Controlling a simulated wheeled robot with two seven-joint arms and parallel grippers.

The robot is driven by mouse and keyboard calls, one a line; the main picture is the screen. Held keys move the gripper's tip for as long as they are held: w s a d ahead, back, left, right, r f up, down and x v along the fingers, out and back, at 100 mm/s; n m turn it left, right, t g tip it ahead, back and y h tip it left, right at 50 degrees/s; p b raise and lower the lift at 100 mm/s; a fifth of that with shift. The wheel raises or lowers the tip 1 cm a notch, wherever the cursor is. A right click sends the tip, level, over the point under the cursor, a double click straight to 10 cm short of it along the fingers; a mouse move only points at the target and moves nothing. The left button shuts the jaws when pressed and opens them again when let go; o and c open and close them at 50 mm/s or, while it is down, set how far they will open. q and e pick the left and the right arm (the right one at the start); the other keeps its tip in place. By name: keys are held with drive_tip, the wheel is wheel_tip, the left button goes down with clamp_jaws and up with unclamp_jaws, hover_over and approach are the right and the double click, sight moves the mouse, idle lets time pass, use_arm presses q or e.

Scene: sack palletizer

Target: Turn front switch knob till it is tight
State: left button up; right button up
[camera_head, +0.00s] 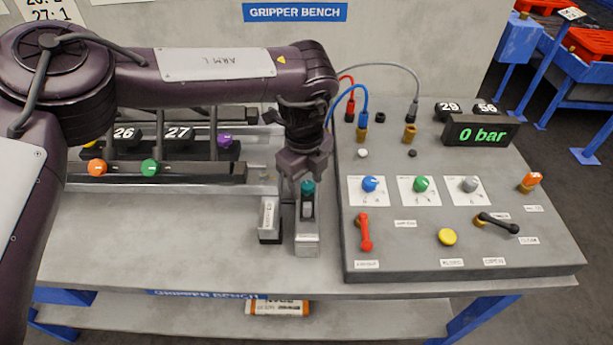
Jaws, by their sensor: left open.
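My left gripper (304,172) points down over the bench, left of the control panel. It is open, with a teal knob (307,187) just below or between its fingers; contact cannot be told. The knob sits on top of a small upright grey unit (307,243) with a pale label. A similar labelled unit (269,220) stands close on its left. The panel also carries a blue knob (370,184), a green knob (421,184) and a grey knob (469,184), each on a white plate. No label names the front switch legibly. My right gripper is out of view.
The sloped grey panel (400,262) has a red lever (364,232), a black lever (497,223), a yellow button (447,237) and a display (481,134) reading 0 bar. Red, blue and grey hoses rise behind. A rack (200,172) with coloured knobs stands left. The front-left bench is clear.

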use_arm(q)
drive_tip(key=c, duration=1)
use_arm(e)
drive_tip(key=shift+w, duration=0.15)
use_arm(q)
drive_tip(key=shift+m, duration=0.3)
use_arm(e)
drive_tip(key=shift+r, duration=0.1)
use_arm(q)
drive_tip(key=m, duration=0.4)
drive_tip(key=shift+m+p, duration=0.3)
drive_tip(key=m, duration=0.5)
drive_tip(key=shift+w+d, duration=0.1)
drive_tip(key=m+p, duration=0.1)
drive_tip(key=m, duration=1)
drive_tip(key=shift+d+g, duration=0.1)
drive_tip(key=shift+g, duration=0.2)
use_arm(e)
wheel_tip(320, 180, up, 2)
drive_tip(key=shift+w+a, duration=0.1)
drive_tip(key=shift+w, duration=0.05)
use_arm(q)
drive_tip(key=shift+m, duration=0.4)
